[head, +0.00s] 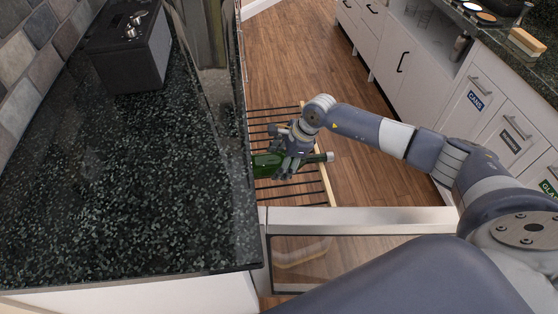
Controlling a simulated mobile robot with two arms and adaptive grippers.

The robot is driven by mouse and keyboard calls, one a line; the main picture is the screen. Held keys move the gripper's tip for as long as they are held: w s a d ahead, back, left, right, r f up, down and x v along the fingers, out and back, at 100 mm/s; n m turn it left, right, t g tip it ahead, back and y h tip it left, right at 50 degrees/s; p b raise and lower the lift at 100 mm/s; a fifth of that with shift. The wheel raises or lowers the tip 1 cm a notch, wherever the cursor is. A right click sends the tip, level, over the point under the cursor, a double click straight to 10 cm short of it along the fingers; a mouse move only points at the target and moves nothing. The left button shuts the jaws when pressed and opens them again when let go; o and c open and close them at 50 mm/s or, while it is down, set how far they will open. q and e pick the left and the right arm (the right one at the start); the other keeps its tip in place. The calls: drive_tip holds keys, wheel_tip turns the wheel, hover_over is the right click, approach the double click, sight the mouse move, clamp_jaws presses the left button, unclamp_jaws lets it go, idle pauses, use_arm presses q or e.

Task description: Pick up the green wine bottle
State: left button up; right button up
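The green wine bottle (266,164) lies on its side at the rack (278,188), with its neck pointing right toward the room. Its left end is hidden under the counter edge. My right gripper (292,165) is at the bottle, its fingers over and around the bottle's body near the shoulder. The fingers seem to touch the glass, but the view is too small to tell how firmly they are closed. My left gripper is not in view.
A dark speckled counter (130,200) fills the left, with a black appliance (130,45) at the back. An open glass-fronted door (360,220) stands in front of the rack. White cabinets (490,110) line the right. Wooden floor (290,60) lies between.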

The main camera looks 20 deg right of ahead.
drive_tip(key=shift+o, duration=0.4)
drive_tip(key=v, duration=1.2)
drive_tip(key=shift+d, duration=0.1)
drive_tip(key=shift+c, duration=0.3)
